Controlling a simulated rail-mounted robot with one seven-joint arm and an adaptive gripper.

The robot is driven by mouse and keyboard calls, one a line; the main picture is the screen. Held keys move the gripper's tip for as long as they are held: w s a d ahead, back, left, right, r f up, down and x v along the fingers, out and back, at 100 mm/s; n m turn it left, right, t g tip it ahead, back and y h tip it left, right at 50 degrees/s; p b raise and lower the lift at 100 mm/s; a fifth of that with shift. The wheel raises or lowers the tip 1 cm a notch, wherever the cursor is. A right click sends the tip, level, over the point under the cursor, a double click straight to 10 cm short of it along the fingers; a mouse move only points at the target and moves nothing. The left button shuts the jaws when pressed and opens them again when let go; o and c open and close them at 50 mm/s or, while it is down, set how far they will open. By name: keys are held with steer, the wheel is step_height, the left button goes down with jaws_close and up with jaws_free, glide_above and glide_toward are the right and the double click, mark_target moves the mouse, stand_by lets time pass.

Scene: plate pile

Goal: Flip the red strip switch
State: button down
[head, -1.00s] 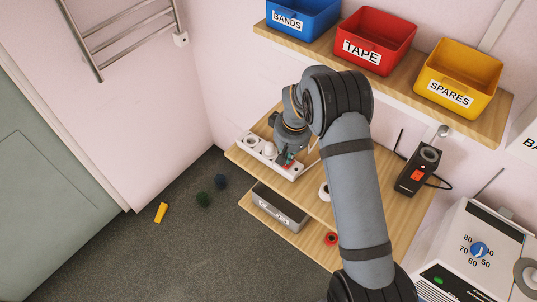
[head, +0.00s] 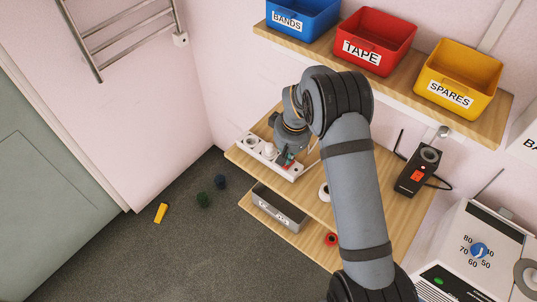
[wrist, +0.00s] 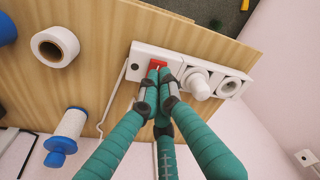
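The white power strip (head: 252,144) lies along the far left edge of the wooden worktop. It also shows in the wrist view (wrist: 139,51), with a white plug in one of its sockets. The red switch (wrist: 157,63) sits at one end of the strip, partly hidden by my fingertips. My gripper (wrist: 158,79) has its teal fingers together with nothing seen held between them. The fingertips are right at the switch; I cannot tell whether they touch it. In the head view my gripper (head: 285,158) is over the strip's near end.
A white tape roll (wrist: 55,47) and a blue-and-white spool (wrist: 66,135) are on the worktop. A black device with a red switch (head: 416,175) stands farther right. A shelf with blue, red and yellow bins (head: 374,40) is above. Bare wood lies beside the strip.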

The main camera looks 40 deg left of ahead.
steer(key=shift+f+b, duration=0.95)
steer(key=shift+f, duration=0.05)
stand_by(0.4)
steer(key=shift+r+p, duration=2.1)
steer(key=shift+r, duration=1.5)
steer(key=shift+f, duration=0.1)
step_height(320, 180, down, 7)
steer(key=b, duration=0.4)
steer(key=shift+r, duration=0.2)
